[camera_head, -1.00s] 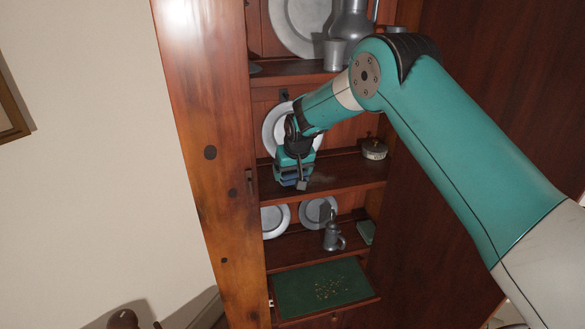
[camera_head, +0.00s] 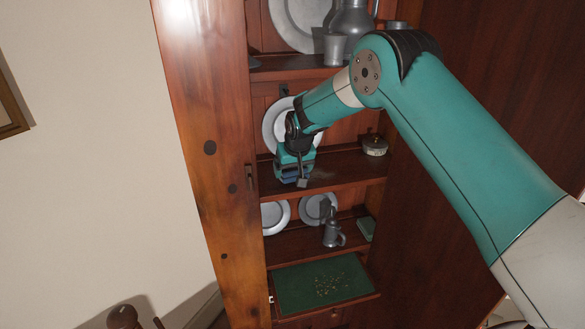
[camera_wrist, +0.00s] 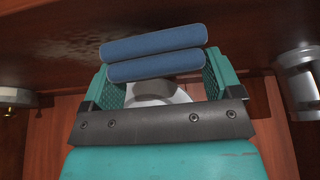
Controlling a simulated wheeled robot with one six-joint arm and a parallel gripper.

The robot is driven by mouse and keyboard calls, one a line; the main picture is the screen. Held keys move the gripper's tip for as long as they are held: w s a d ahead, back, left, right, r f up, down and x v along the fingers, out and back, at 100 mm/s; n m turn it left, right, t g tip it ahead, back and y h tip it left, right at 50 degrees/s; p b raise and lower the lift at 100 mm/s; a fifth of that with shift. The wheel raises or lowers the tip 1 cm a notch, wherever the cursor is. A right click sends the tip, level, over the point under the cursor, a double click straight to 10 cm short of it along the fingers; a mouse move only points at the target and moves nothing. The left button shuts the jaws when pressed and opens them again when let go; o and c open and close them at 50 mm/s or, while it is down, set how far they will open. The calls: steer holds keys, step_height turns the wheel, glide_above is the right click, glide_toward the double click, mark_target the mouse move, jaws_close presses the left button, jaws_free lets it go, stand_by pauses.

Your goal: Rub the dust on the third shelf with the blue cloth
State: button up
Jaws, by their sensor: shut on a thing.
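The blue cloth (camera_wrist: 155,55) is a folded pad that shows as two rounded blue rolls in the wrist view. It also shows small and dark blue in the head view (camera_head: 293,179). My gripper (camera_wrist: 160,75) is shut on it, with a green finger on either side. In the head view my gripper (camera_head: 295,170) is low over the left part of the middle shelf (camera_head: 352,176). A pale, patchy dust smear (camera_wrist: 100,42) lies on the shelf beside the cloth in the wrist view. It is only faint in the head view. I cannot tell whether the cloth touches the board.
A lidded pot (camera_head: 374,146) stands at the shelf's right end. A pewter plate (camera_head: 272,124) leans behind my gripper. The shelf above (camera_head: 290,70) holds pewter ware. Below are plates, a small jug (camera_head: 333,234) and a green-topped surface (camera_head: 315,284).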

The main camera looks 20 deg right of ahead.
steer(key=shift+d+r, duration=0.1)
steer(key=shift+d, duration=1.7)
steer(key=shift+s+d+f+b, duration=0.15)
steer(key=shift+d+b, duration=0.5)
steer(key=shift+d, duration=2)
steer(key=shift+d+b, duration=0.3)
steer(key=shift+d, duration=2.4)
steer(key=shift+a, duration=0.15)
steer(key=shift+a+b, duration=0.6)
steer(key=shift+a, duration=6.5)
steer(key=shift+w, duration=0.25)
steer(key=shift+d, duration=0.1)
